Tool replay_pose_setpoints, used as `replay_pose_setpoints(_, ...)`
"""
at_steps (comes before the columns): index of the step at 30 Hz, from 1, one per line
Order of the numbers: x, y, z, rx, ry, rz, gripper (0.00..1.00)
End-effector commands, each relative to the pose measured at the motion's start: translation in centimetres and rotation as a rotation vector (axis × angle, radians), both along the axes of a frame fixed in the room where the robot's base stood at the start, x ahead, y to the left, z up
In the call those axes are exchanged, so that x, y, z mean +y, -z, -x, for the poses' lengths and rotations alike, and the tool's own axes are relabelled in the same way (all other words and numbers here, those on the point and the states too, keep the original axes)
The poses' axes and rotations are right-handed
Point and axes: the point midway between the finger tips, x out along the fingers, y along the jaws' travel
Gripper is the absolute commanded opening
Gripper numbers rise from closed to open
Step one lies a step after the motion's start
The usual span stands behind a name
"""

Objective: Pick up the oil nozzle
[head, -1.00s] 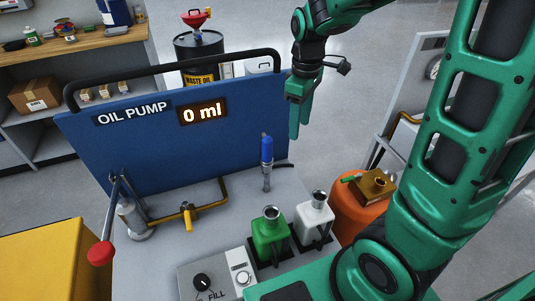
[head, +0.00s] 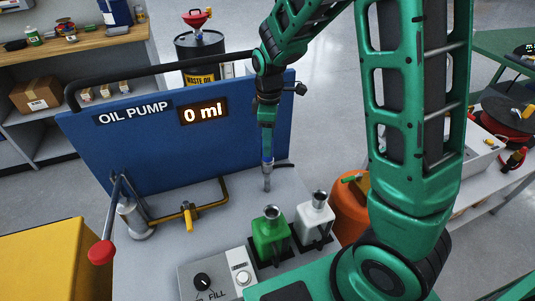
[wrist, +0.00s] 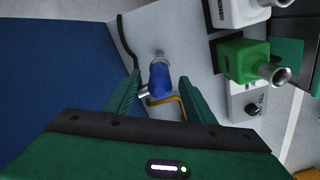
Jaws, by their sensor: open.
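The oil nozzle (head: 267,172) stands upright on the grey pump cart, with a blue grip and a metal lower end. In the wrist view the nozzle (wrist: 161,78) shows its blue body between and slightly beyond my two green fingers. My gripper (head: 266,140) is directly above the nozzle in the head view, hiding its upper part. In the wrist view my gripper (wrist: 155,92) is open, with a finger on either side of the nozzle and a visible gap to each. I cannot tell whether either finger touches it.
The blue OIL PUMP panel (head: 165,155) reading 0 ml stands close behind the nozzle. A green bottle (head: 270,238) and a white bottle (head: 314,218) stand in front. A yellow bent pipe (head: 205,199) and a red-knobbed lever (head: 101,252) are on the left.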

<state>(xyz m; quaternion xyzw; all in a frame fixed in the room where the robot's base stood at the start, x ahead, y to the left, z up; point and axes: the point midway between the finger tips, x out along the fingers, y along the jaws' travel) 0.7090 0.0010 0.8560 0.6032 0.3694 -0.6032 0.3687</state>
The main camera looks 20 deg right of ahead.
Motion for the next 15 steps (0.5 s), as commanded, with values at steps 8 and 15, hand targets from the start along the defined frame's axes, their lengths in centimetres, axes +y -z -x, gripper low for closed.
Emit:
replay_pose_setpoints(8, 0.3, 3.8, -0.1, 0.005, 0.001, 0.002, 0.50)
replay_pose_setpoints(15, 0.3, 4.7, -0.2, 0.001, 0.001, 0.000, 0.50)
